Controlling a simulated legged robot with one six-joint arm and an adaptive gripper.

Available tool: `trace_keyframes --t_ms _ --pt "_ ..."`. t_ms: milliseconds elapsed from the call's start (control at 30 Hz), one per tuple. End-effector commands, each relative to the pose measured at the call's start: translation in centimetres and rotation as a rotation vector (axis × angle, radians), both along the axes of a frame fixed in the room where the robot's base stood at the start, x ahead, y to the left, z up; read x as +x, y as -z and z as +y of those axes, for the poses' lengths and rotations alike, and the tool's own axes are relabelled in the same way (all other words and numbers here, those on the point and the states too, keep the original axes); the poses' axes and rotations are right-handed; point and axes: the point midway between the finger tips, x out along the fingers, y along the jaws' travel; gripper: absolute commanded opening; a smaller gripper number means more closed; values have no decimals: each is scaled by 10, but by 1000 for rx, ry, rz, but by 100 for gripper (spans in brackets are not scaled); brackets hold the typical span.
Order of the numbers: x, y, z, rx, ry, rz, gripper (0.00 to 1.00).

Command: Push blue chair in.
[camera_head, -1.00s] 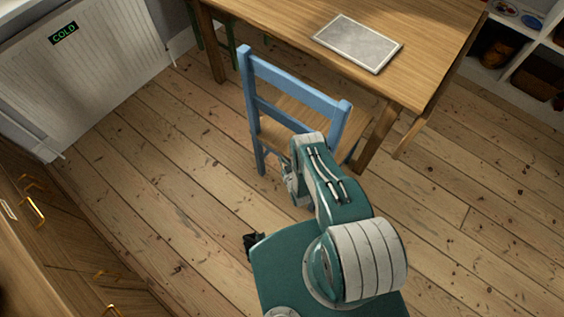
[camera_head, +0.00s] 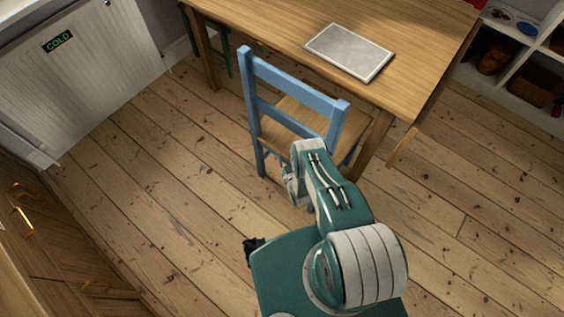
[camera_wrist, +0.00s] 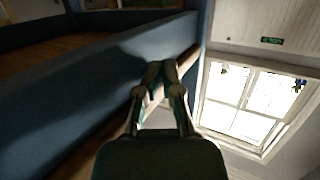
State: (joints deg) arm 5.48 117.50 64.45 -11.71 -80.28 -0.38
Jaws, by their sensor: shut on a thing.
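The blue chair (camera_head: 291,84), with a blue frame and a wooden seat, stands upright at the near side of the wooden table (camera_head: 420,30). Its backrest faces me, and the front of its seat reaches the table's near edge, where it is partly hidden. My gripper (camera_wrist: 165,72) is shut on part of the blue chair, low behind the backrest. The chair's blue frame (camera_wrist: 85,95) fills the left of the wrist view. In the head view my own arm hides most of the gripper.
A grey tray (camera_head: 349,51) lies on the table. A green chair (camera_head: 222,52) stands at the table's far left side. A white panelled unit marked COLD (camera_head: 75,75) is at left, wooden drawers (camera_head: 50,240) at lower left, and white shelving (camera_head: 525,55) at upper right. Floorboards between are clear.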

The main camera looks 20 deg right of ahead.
Motion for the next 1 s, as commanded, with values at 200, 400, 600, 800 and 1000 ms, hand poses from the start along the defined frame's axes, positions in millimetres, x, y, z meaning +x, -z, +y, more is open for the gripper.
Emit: trace_keyframes --t_ms 200,400,600,800,1000 --pt "7 -2 -3 0 6 -8 0" --pt "8 -2 -3 0 5 -7 0" --pt "8 -2 -3 0 5 -6 0" --pt "2 -1 7 0 -1 -2 0" --pt "-7 0 18 1 -3 -1 0"
